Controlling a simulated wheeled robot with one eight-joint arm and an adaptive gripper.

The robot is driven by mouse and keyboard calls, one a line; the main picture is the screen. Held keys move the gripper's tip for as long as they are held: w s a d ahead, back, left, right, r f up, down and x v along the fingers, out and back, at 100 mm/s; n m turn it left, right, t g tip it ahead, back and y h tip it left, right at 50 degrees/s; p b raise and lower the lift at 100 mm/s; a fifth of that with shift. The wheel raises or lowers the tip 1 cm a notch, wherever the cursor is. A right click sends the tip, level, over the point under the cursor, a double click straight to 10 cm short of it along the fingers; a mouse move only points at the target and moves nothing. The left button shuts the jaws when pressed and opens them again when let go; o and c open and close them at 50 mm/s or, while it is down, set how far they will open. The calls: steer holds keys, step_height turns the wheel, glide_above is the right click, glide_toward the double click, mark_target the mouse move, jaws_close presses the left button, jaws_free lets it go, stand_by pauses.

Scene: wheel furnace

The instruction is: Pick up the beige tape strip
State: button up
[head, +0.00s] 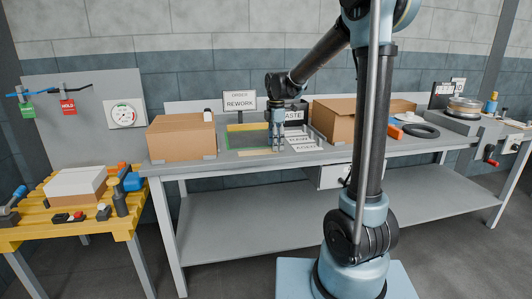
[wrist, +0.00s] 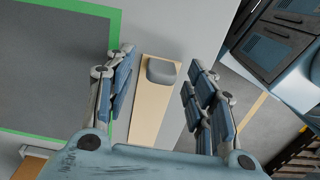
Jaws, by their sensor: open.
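The beige tape strip (wrist: 150,112) lies flat on the grey workbench, beside the green-edged mat, in the wrist view. A small grey rounded block (wrist: 161,70) sits on or over its far part. In the head view the strip (head: 254,153) shows near the bench's front edge, left of my gripper (head: 276,148). In the wrist view my gripper (wrist: 158,62) is open, with one finger on each side of the strip and block. Nothing is held. I cannot tell how high the fingertips are above the bench. The strip's near end is hidden by the gripper body.
A cardboard box (head: 182,138) stands left on the bench and an open one (head: 336,120) right. The green-edged mat (wrist: 50,70) lies beside the strip. White label cards (head: 304,143) lie right of my gripper. A rework sign (head: 239,101) stands behind.

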steer(key=shift+f, duration=0.65)
steer(key=shift+c, duration=0.2)
steer(key=c, duration=0.8)
